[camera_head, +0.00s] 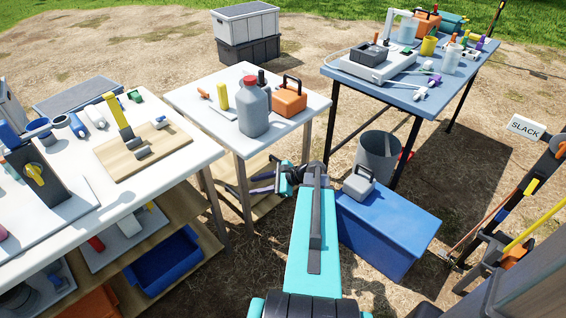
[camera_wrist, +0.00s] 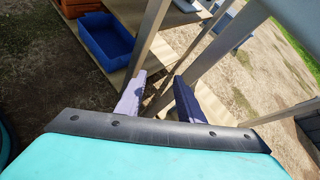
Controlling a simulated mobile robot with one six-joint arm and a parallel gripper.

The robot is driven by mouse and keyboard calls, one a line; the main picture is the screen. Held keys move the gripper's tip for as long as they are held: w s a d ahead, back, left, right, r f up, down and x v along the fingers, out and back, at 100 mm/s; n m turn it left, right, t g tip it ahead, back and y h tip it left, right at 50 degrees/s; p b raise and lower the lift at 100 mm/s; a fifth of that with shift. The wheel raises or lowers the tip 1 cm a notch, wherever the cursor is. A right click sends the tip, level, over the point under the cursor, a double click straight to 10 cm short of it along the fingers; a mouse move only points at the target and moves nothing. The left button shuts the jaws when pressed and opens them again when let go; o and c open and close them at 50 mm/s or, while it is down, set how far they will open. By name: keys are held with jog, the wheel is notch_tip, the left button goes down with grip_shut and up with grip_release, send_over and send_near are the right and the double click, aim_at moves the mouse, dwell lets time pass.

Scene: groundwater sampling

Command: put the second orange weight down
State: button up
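An orange weight (camera_head: 289,99) with a dark handle stands on the small white middle table (camera_head: 185,97), right of a grey bottle. Another orange block with a dark handle (camera_head: 427,23) stands on the far blue-grey table; I cannot tell which one is the second weight. My gripper (camera_head: 252,184) is low beside the middle table's legs, below its top and apart from both orange things. In the wrist view my gripper (camera_wrist: 159,80) has its two fingers apart, with nothing held between them.
A grey bottle with a red cap (camera_head: 254,108) stands on the middle table. A blue box (camera_head: 388,222) with a grey handled block (camera_head: 358,184) on it is right of my arm. A grey bucket (camera_head: 378,155) stands behind it. A blue bin (camera_wrist: 106,38) sits on a low shelf.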

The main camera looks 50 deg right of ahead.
jog(key=s+a+f+n+g, duration=0.25)
jog(key=a+f+n, duration=0.2)
jog(key=a, duration=0.45)
jog(key=s+a+f+n+g+y, duration=0.1)
jog(key=a+f+n+g, duration=0.2)
jog(key=a+f, duration=0.4)
jog(key=s+a+f+n+g, duration=0.1)
jog(key=a+f+n+g, duration=0.3)
jog(key=a, duration=0.6)
jog(key=s+a+f+n+g+h, duration=0.2)
jog(key=s+a+f+n+h, duration=0.1)
jog(key=s+a+f+n, duration=0.2)
jog(key=s+a+f+n+g+h, duration=0.3)
jog(key=s+a+f+n+h, duration=0.1)
jog(key=s+n, duration=0.6)
jog(key=s+a+f, duration=0.1)
jog(key=s, duration=0.2)
jog(key=shift+f+g, duration=0.2)
jog(key=shift+g, duration=0.15)
jog(key=shift+a+n, duration=0.25)
jog(key=shift+c, duration=0.4)
